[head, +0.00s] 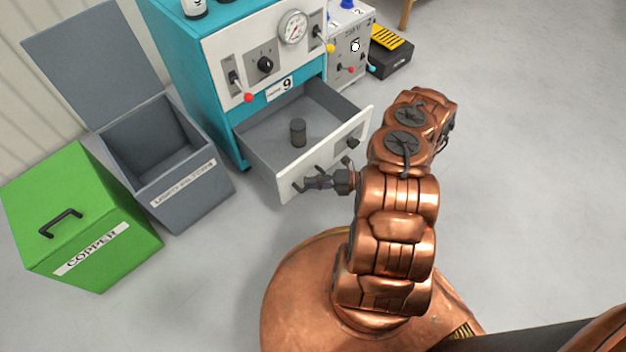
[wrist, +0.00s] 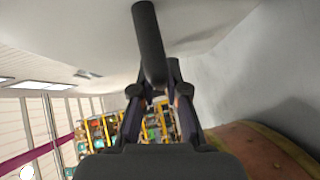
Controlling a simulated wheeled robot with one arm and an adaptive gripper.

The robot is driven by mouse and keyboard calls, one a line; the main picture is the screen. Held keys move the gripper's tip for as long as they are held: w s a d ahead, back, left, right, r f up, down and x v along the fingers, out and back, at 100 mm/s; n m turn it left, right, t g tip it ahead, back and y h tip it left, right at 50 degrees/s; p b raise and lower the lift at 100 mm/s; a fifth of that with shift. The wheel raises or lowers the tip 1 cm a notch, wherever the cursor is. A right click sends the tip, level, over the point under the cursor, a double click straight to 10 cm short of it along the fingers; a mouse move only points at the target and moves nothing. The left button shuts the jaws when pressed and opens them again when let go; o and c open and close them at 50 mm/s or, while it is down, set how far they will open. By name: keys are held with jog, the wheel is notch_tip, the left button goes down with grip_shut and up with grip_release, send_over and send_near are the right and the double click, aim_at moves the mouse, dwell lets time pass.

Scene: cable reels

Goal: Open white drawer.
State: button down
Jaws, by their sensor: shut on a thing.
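The white drawer (head: 356,128) stands pulled out from the lower front of the teal cabinet (head: 178,62). A dark cylinder (head: 298,132) stands inside it. My gripper (head: 308,184) is at the left part of the drawer's front panel, shut on the dark drawer handle. In the wrist view the dark handle bar (wrist: 150,45) lies between the fingers of my gripper (wrist: 163,88), in front of the pale drawer face. The contact between fingertips and handle is small and partly hidden in the head view.
A grey bin (head: 190,200) with its lid raised stands left of the drawer, beside a green box (head: 80,225) labelled COPPER. A grey unit (head: 345,45) and a black box with a yellow top (head: 390,55) stand at the right. Floor on the right is clear.

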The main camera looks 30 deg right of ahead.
jog(key=c, duration=1.2)
grip_release()
jog(key=v, duration=1.2)
